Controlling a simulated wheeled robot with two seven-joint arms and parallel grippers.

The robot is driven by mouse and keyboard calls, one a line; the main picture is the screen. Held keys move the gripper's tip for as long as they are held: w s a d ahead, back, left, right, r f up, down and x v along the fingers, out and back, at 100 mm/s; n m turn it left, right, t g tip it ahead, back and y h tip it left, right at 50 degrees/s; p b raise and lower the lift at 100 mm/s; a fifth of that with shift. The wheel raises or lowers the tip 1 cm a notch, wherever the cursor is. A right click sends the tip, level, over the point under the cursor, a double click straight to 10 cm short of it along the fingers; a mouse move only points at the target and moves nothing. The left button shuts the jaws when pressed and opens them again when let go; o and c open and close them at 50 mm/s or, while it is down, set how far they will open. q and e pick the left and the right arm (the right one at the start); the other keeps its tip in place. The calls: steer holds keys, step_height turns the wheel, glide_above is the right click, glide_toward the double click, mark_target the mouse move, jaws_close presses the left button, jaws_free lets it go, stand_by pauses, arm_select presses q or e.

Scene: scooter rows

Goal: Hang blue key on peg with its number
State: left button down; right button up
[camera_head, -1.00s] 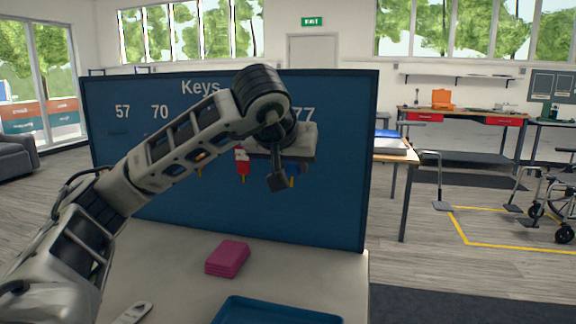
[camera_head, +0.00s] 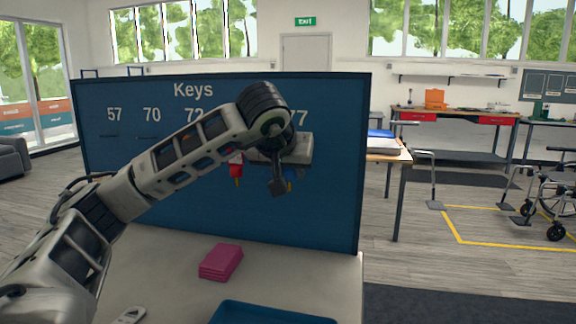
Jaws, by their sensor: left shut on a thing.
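The blue key board (camera_head: 200,215) stands upright at the back of the table, headed "Keys", with numbers 57, 70, one partly covered by my arm, and 77 at the right. A blue key (camera_head: 290,179) with a yellowish tip shows just behind my left gripper (camera_head: 278,186), which is shut on it in front of the board, below the 77. My arm hides most of the key and the pegs near it, so I cannot tell whether it touches a peg. A red key (camera_head: 236,171) hangs left of the gripper, partly covered. My right gripper is out of view.
A pink block (camera_head: 221,262) lies on the pale table (camera_head: 180,255), with a blue tray (camera_head: 272,313) at the front edge and a whitish flat object (camera_head: 129,315) to its left. Another table (camera_head: 408,155) with stacked items stands beyond the board's right edge.

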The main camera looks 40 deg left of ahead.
arm_select(q)
steer(key=shift+s+d+r, duration=0.1)
steer(key=shift+s+r, duration=0.05)
steer(key=shift+r, duration=0.05)
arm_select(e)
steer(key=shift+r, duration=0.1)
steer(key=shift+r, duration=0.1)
arm_select(q)
steer(key=c, duration=0.9)
jaws_free()
steer(key=shift+c, duration=0.2)
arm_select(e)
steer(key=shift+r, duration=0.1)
arm_select(q)
steer(key=shift+r, duration=0.1)
steer(key=p+v, duration=0.3)
steer(key=v, duration=1.3)
steer(key=shift+p, duration=0.3)
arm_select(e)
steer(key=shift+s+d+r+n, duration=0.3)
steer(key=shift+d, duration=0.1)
